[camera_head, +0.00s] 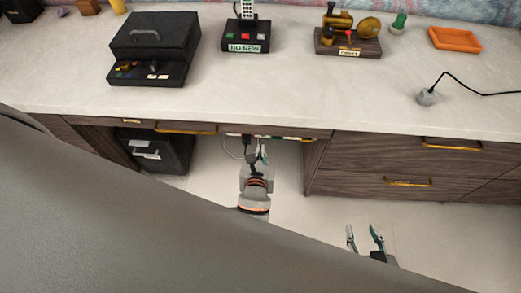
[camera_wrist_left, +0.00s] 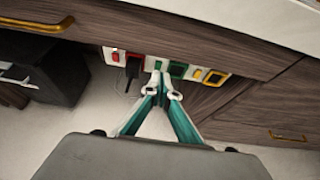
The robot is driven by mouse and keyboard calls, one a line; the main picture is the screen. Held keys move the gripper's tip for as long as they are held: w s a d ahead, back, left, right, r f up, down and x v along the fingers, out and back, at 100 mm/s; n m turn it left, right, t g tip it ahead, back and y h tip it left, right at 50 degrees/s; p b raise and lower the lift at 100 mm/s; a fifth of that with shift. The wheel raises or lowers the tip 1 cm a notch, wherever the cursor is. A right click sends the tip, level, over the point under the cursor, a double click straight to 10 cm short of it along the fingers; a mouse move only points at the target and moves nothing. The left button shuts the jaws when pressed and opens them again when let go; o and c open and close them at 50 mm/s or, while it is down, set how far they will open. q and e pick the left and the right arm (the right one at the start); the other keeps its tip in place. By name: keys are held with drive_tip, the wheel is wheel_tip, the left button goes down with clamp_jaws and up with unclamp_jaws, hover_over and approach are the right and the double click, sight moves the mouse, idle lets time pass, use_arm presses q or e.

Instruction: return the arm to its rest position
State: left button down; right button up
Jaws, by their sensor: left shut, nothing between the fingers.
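My left gripper (camera_head: 262,152) is in the knee space under the desk front, its arm reaching up from below. In the left wrist view its teal fingers (camera_wrist_left: 161,82) meet at the tips with nothing between them. The tips are in front of a white socket strip (camera_wrist_left: 149,65) under the desk edge; whether they touch it I cannot tell. My right gripper (camera_head: 362,230) is at the lower right, in front of the drawers. Its two fingers stand apart and empty. A large grey part of my own body hides the lower left of the head view.
The strip has red, green and yellow sockets and a black plug (camera_wrist_left: 133,68). On the desk (camera_head: 300,95) are a black box (camera_head: 155,35), a brass device (camera_head: 348,35) and an orange tray (camera_head: 455,39).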

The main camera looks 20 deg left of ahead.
idle(0.3)
use_arm(q)
drive_tip(key=s+a+f+n+g+h, duration=0.1)
drive_tip(key=s+f+n+g+h, duration=0.3)
drive_tip(key=s+n, duration=0.6)
drive_tip(key=s+a+r+n+t+h, duration=0.2)
drive_tip(key=s+n, duration=0.3)
drive_tip(key=n, duration=1.3)
drive_tip(key=shift+r+n, duration=0.3)
drive_tip(key=shift+r, duration=0.2)
